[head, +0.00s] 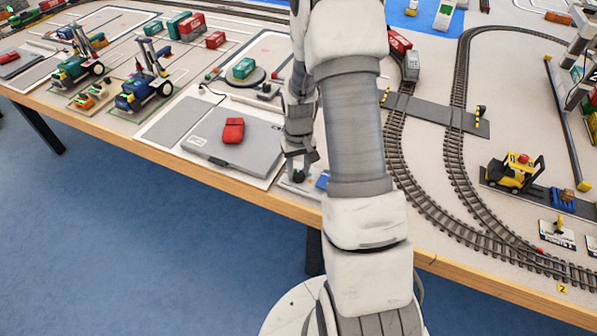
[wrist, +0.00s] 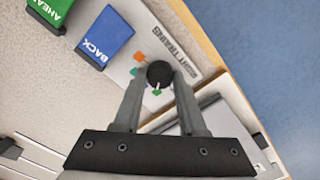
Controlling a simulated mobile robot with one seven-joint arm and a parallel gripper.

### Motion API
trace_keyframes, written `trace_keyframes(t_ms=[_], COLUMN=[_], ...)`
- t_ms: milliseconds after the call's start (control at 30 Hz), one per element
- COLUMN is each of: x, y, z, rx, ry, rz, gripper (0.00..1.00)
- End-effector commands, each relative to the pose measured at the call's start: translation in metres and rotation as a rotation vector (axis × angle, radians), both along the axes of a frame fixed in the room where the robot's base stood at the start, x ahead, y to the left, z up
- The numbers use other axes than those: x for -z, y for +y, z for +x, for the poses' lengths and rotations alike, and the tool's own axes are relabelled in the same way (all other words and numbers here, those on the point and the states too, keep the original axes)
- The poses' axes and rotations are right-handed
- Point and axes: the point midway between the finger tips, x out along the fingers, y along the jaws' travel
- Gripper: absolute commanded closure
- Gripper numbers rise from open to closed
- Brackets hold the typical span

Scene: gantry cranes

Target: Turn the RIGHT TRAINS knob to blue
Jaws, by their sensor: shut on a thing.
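The RIGHT TRAINS knob (wrist: 160,73) is round and black, on a white plate with its label beside it in the wrist view. A white pointer line on the knob faces down in the picture, toward a green mark (wrist: 157,93). No blue mark shows around the knob; part of the plate is hidden by the fingers. My gripper (wrist: 160,78) is shut on the knob, one finger on each side. In the head view my gripper (head: 299,166) points down at the plate near the table's front edge.
A blue BACK pad (wrist: 104,38) and a green AHEAD pad (wrist: 50,10) lie near the knob. A grey case (head: 240,148) with a red block (head: 233,130) on it lies left of my gripper. Train tracks (head: 452,150) run to the right.

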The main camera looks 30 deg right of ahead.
Motion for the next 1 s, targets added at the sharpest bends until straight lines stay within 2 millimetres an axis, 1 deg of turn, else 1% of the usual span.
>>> trace_keyframes(t_ms=[200, 500, 733, 1000], x=[0.0002, -0.0003, -0.0004, -0.0004], y=[0.0001, 0.0, 0.0, 0.0], z=[0.0004, 0.0004, 0.0004, 0.0004], rx=[0.198, 0.421, 0.523, 0.568], ry=[-0.001, -0.001, -0.001, -0.001], rz=[-0.001, 0.0, 0.0, 0.0], gripper=[1.0, 1.0, 1.0, 1.0])
